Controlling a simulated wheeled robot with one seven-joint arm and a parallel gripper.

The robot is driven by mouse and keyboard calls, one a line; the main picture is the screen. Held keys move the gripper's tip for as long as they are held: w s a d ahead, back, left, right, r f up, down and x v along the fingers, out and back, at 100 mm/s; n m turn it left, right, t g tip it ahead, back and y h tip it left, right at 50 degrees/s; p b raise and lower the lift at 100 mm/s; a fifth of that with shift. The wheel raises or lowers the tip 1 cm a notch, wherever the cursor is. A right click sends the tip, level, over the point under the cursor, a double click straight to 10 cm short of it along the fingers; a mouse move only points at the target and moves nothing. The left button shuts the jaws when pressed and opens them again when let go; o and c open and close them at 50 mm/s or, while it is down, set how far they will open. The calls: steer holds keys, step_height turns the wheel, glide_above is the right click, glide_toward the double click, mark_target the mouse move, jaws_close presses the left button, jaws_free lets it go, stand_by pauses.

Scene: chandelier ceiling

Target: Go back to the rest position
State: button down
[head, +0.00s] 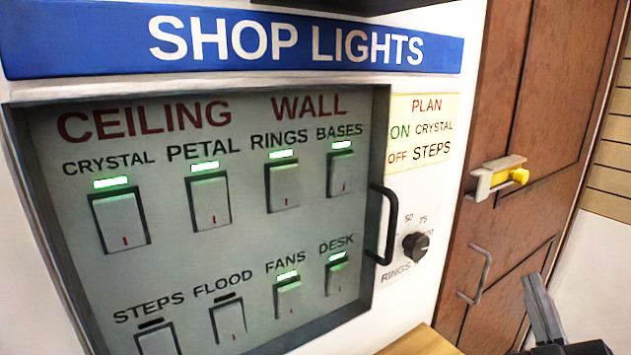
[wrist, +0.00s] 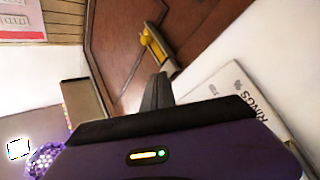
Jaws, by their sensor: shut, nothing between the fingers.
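My gripper (head: 535,285) shows at the lower right of the head view, in front of the brown door and clear of the panel. Its fingers are together and empty, pointing up; they also show in the wrist view (wrist: 158,88). The switch panel (head: 235,245) is at the left. The crystal switch (head: 121,219) has a lit green lamp, as do petal, rings, bases, fans and desk. The lamps of the steps switch (head: 157,340) and the flood switch (head: 229,320) are dark. The lower edges of these two switches are cut off or near the frame's bottom.
A black handle (head: 387,225) stands out from the panel's right side. A black rings knob (head: 416,247) is on the white wall, below a yellow plan card (head: 421,133). The brown door (head: 520,110) has a yellow-ended latch (head: 497,178) and a grey pull (head: 478,275). A wooden surface (head: 418,342) is below.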

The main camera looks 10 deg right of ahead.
steer(key=s+a+f+m+g+y, duration=0.1)
steer(key=s+a+f+g+y, duration=0.1)
steer(key=s+a+f, duration=0.4)
steer(key=s+a+f+m+g+y, duration=0.2)
steer(key=s+a+f+y, duration=0.2)
steer(key=s, duration=0.8)
steer(key=s+a+f+m+g+y, duration=0.1)
steer(key=s+a+f+g+y, duration=0.1)
steer(key=s+a+f, duration=0.6)
step_height(320, 180, down, 4)
steer(key=shift+s+a+y, duration=0.3)
steer(key=shift+s+y, duration=0.1)
steer(key=shift+s, duration=0.35)
steer(key=c, duration=2.1)
jaws_free()
